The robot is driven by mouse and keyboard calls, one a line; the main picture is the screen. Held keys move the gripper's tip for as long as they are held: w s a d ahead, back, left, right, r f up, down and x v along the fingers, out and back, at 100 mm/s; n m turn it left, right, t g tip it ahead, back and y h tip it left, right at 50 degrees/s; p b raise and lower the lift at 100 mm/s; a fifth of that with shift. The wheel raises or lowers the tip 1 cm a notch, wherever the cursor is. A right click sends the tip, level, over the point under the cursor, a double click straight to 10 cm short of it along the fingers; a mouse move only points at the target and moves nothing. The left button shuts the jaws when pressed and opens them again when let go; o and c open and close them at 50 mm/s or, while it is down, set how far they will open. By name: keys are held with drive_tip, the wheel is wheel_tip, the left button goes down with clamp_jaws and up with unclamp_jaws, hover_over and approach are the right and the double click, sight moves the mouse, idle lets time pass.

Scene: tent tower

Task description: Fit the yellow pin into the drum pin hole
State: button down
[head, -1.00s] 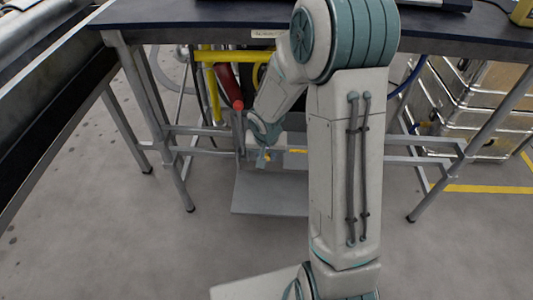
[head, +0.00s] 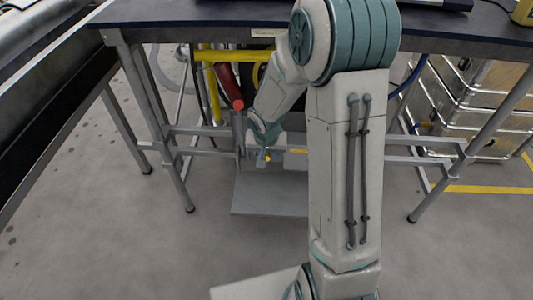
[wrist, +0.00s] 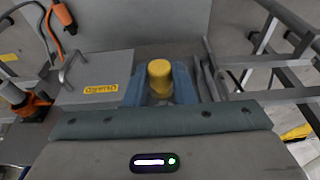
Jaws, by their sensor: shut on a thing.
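The yellow pin (wrist: 159,72) is in the wrist view, seen end-on as a round yellow head between the blue fingers of my gripper (wrist: 160,88). My gripper is shut on it. In the head view my gripper (head: 264,155) is small and low under the dark table, with a speck of yellow at its tip. My wrist and the fingers hide the lower part of the pin. I cannot make out the drum pin hole in either view, and cannot tell how far the pin is from it.
A grey box-like surface with a yellow label (wrist: 100,89) lies left of my fingers. An orange-and-black fitting (wrist: 30,103) is further left. Metal frame bars (wrist: 262,60) stand at right. In the head view, a red-topped post (head: 238,107) stands close left of my gripper, and table legs flank it.

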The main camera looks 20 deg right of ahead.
drive_tip(key=shift+w+d+p, duration=0.25)
drive_tip(key=shift+w, duration=0.55)
drive_tip(key=shift+w+d+p, duration=0.2)
drive_tip(key=shift+w+d, duration=0.05)
drive_tip(key=shift+w, duration=0.55)
drive_tip(key=shift+w+d, duration=0.1)
drive_tip(key=shift+w, duration=0.2)
drive_tip(key=shift+w+d+p, duration=0.25)
drive_tip(key=shift+w+p, duration=0.05)
drive_tip(key=shift+w, duration=0.35)
drive_tip(key=c, duration=1.1)
unclamp_jaws()
drive_tip(key=shift+c, duration=0.2)
drive_tip(key=shift+r, duration=0.1)
drive_tip(key=p+v, duration=0.4)
drive_tip(key=v, duration=0.9)
drive_tip(key=shift+r, duration=0.3)
drive_tip(key=shift+s, duration=0.15)
